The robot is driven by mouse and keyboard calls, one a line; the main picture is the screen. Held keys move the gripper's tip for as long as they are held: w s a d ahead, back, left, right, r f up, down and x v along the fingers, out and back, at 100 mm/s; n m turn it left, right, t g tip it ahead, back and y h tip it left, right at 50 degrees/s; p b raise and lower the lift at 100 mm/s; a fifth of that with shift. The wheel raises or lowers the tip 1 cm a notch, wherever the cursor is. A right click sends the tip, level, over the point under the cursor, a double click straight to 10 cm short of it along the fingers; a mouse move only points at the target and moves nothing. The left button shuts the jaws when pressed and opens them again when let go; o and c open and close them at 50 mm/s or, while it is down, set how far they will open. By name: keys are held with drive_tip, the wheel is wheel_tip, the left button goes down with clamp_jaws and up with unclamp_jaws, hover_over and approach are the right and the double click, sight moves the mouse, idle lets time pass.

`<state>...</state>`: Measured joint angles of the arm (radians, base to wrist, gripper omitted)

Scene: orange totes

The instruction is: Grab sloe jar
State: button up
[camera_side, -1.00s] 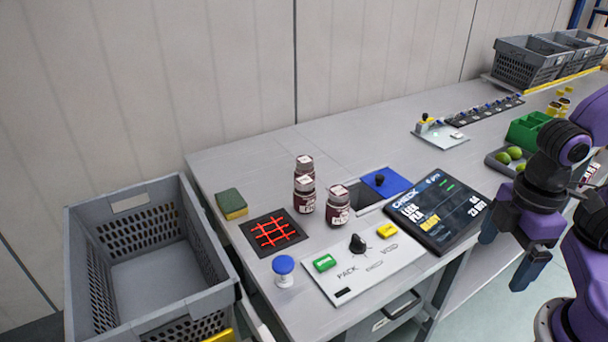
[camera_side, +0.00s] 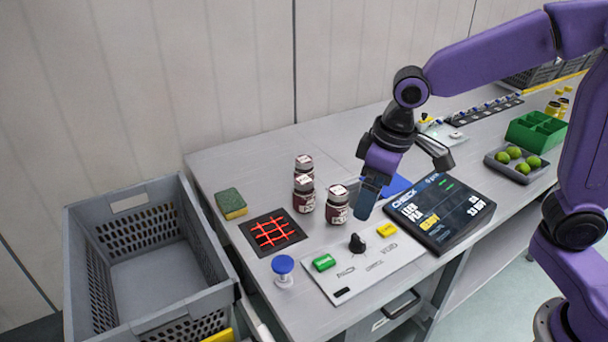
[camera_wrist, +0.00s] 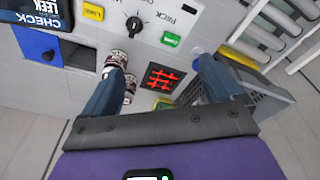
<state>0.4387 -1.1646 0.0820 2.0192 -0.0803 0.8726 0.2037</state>
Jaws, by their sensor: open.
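Three dark red jars with white-topped lids stand upright together on the bench: a back jar (camera_side: 304,164), a middle jar (camera_side: 304,196) and a right jar (camera_side: 337,206). Their labels are too small to read, so I cannot tell which is sloe. My gripper (camera_side: 402,176) is open and empty, above the bench to the right of the jars. In the wrist view its fingers (camera_wrist: 158,75) are spread wide. Jars (camera_wrist: 117,61) show there beside the left finger, which partly hides them.
A red-lit grid pad (camera_side: 272,232), sponge (camera_side: 231,203) and blue-topped button (camera_side: 283,267) lie near the jars. A button panel (camera_side: 347,276) and tilted screen (camera_side: 440,212) are in front and right. A grey crate (camera_side: 130,204) stands left; a lime tray (camera_side: 497,162) lies right.

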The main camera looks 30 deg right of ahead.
drive_tip(key=w+m+t, duration=0.1)
drive_tip(key=w+m, duration=0.3)
drive_tip(key=w, duration=1.1)
drive_tip(key=m+t+h, duration=0.2)
drive_tip(key=m, duration=0.3)
approach(305, 163)
drive_tip(key=x, duration=0.9)
drive_tip(key=shift+f, duration=0.15)
drive_tip(key=shift+x, duration=2.6)
drive_tip(key=shift+d, duration=0.2)
drive_tip(key=c, duration=1.3)
drive_tip(key=shift+w, duration=0.1)
drive_tip(key=shift+c, duration=0.4)
drive_tip(key=shift+r, duration=0.25)
